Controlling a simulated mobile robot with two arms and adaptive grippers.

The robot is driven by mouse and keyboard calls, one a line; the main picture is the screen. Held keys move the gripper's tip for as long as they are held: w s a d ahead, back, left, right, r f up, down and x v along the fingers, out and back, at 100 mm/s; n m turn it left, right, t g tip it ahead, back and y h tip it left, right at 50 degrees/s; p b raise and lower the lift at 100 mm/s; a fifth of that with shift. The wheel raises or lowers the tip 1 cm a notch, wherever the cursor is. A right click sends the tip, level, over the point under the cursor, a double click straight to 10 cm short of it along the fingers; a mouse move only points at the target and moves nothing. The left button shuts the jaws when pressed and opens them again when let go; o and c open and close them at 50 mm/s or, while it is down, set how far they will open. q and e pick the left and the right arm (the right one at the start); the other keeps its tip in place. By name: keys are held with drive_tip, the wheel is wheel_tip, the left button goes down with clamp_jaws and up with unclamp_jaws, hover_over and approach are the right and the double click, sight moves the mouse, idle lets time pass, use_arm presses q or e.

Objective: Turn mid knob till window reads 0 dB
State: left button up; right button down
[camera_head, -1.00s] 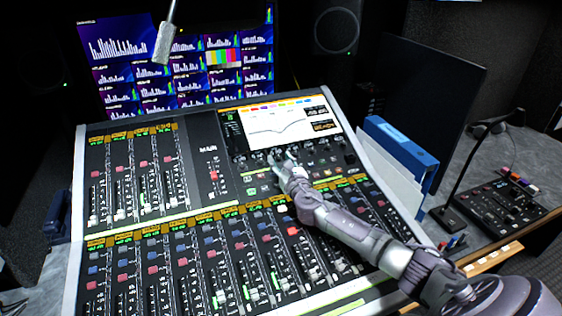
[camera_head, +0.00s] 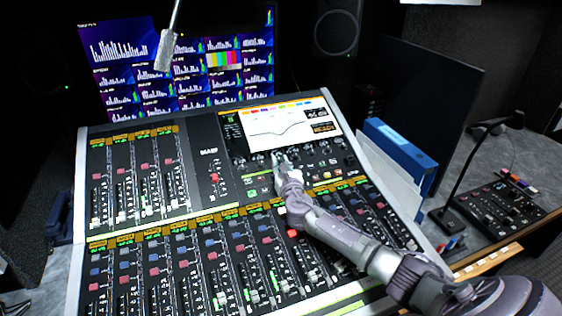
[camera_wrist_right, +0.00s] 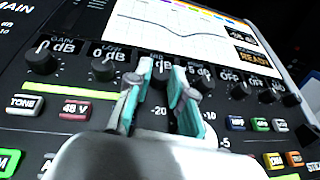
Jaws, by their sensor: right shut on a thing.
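The mixing console's knob row runs below its tilted screen (camera_head: 280,127). My right gripper (camera_head: 279,158) is at this row. In the right wrist view, the teal-padded fingers of my right gripper (camera_wrist_right: 161,76) are shut around the mid knob, which they mostly hide. The mid window (camera_wrist_right: 163,64) shows between the fingertips; "dB" is readable, but its number is covered or unclear. To its left, the low window (camera_wrist_right: 109,54) reads 0 dB above its dark knob (camera_wrist_right: 103,70). The gain window (camera_wrist_right: 62,47) also reads 0 dB. My left gripper is out of view.
Another knob (camera_wrist_right: 190,86) stands close to the right finger. Lit buttons, including a red 48 V one (camera_wrist_right: 75,109), lie below the row. A gooseneck microphone (camera_head: 166,50) hangs before the monitor. Blue and white binders (camera_head: 400,148) stand right of the console.

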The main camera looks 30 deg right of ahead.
drive_tip(key=m+h, duration=0.1)
drive_tip(key=m+g+h, duration=0.1)
drive_tip(key=shift+w+a+m+g+h+p, duration=0.15)
drive_tip(key=shift+a+m+g+h+p, duration=0.15)
drive_tip(key=shift+m+p, duration=0.1)
drive_tip(key=shift+m+g+h, duration=1)
drive_tip(key=shift+m+h, duration=0.2)
drive_tip(key=shift+m, duration=0.2)
drive_tip(key=c, duration=1)
unclamp_jaws()
drive_tip(key=shift+c, duration=0.2)
drive_tip(key=shift+a, duration=0.1)
drive_tip(key=v, duration=1.2)
drive_tip(key=shift+w, duration=0.1)
drive_tip(key=shift+r, duration=0.15)
